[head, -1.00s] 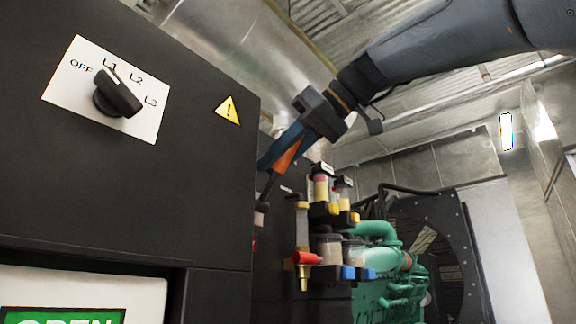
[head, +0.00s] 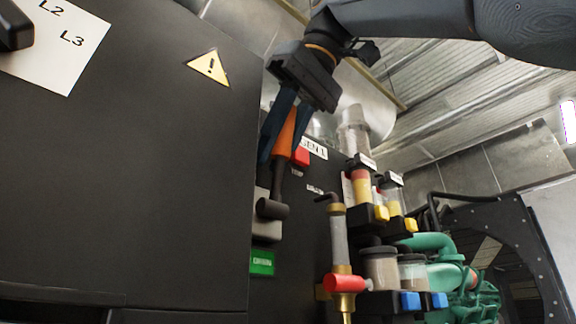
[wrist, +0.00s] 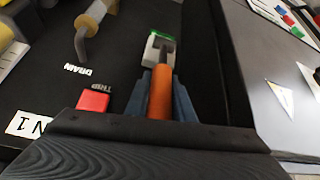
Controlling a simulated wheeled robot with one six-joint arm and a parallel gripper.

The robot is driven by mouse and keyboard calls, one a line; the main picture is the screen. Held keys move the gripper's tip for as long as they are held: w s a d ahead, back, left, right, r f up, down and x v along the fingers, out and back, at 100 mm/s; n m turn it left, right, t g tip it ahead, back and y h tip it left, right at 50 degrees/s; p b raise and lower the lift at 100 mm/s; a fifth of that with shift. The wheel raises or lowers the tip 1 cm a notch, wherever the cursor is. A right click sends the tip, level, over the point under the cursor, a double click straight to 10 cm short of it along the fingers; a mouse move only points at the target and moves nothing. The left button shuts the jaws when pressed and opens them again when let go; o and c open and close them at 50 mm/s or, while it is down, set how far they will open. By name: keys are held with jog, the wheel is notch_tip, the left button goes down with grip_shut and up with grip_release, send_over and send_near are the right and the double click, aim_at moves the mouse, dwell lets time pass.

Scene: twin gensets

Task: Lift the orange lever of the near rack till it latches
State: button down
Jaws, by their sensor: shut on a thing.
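The orange lever (head: 285,134) is on a dark panel, its handle pointing up and its dark shaft running down to a dark pivot on a grey block (head: 268,228). My gripper (head: 275,140) is shut on the orange handle, with its blue fingers on either side. In the wrist view, the orange handle (wrist: 161,92) lies between the two fingers of my gripper (wrist: 161,88). The grey block (wrist: 159,46) shows beyond it. I cannot tell whether the lever is latched.
A red TRIP button (head: 301,156) sits right beside the lever. A brass drain valve with a red handle (head: 345,284) and several filter bowls (head: 381,268) stand to the right. A black cabinet (head: 140,190) fills the left. A green label (head: 262,262) is below the lever.

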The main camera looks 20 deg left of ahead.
jog(key=shift+f, duration=0.1)
dwell(0.3)
jog(key=c, duration=1.5)
grip_release()
jog(key=shift+a, duration=0.15)
jog(key=shift+c, duration=0.2)
jog(key=shift+d+r, duration=0.3)
jog(key=shift+r, duration=0.15)
jog(key=s+d, duration=0.4)
jog(key=d, duration=0.7)
jog(key=shift+d+b, duration=0.3)
jog(key=shift+b, duration=0.05)
jog(key=shift+s, duration=0.1)
